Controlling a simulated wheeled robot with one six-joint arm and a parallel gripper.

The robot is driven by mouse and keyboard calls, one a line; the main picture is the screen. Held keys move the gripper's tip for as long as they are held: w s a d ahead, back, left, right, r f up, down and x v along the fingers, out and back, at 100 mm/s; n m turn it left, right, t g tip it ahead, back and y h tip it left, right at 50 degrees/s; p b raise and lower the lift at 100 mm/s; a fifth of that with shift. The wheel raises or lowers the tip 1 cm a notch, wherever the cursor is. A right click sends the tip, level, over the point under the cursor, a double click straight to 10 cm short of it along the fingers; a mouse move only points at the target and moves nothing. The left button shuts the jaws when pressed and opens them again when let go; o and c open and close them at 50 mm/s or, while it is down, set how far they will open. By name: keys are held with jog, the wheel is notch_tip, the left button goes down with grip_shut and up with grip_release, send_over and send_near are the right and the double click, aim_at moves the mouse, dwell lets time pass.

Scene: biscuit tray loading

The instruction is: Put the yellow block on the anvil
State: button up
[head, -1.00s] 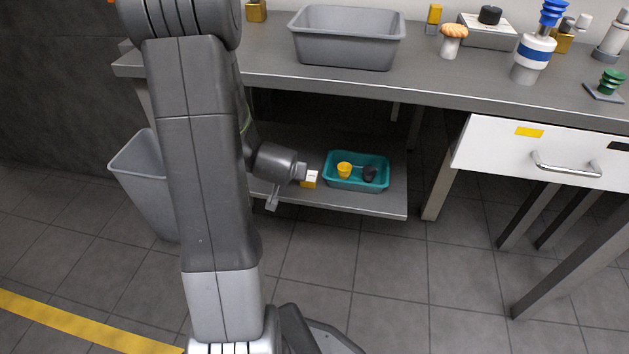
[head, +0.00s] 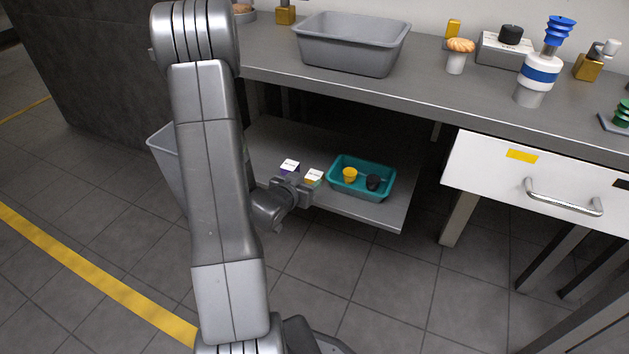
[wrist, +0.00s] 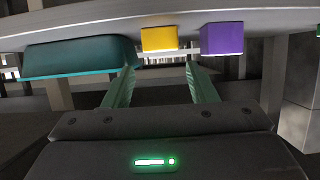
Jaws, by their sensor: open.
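A block with yellow sides and a pale top (head: 314,178) stands on the low shelf, left of the teal tray. It also shows in the wrist view (wrist: 158,39), which is upside down. A purple block with a white top (head: 289,166) stands beside it, and also shows in the wrist view (wrist: 222,40). My gripper (wrist: 159,68) is open and empty, its fingers pointing toward the yellow block with a gap between. In the head view my gripper (head: 293,187) is low at the shelf's front edge. I cannot pick out an anvil for certain.
The teal tray (head: 345,186) holds a yellow cup (head: 350,175) and a dark cup (head: 373,182). The bench (head: 420,95) overhangs the low shelf (head: 390,212). On it are a grey bin (head: 350,57), a small yellow object (head: 453,27) and a blue-and-white bottle (head: 537,80). The drawer (head: 470,165) is shut.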

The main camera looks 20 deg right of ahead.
aim_at(314, 175)
jog(key=shift+x, duration=1.05)
jog(key=b+x, duration=0.1)
jog(key=x, duration=0.3)
jog(key=shift+w+d+f+b, duration=0.1)
jog(key=shift+w+f+b, duration=0.1)
jog(key=shift+f+b, duration=0.25)
jog(key=shift+w+d+f, duration=0.15)
jog(key=shift+w+d, duration=0.05)
jog(key=shift+d, duration=0.05)
jog(key=shift+c, duration=0.2)
jog(key=c, duration=0.8)
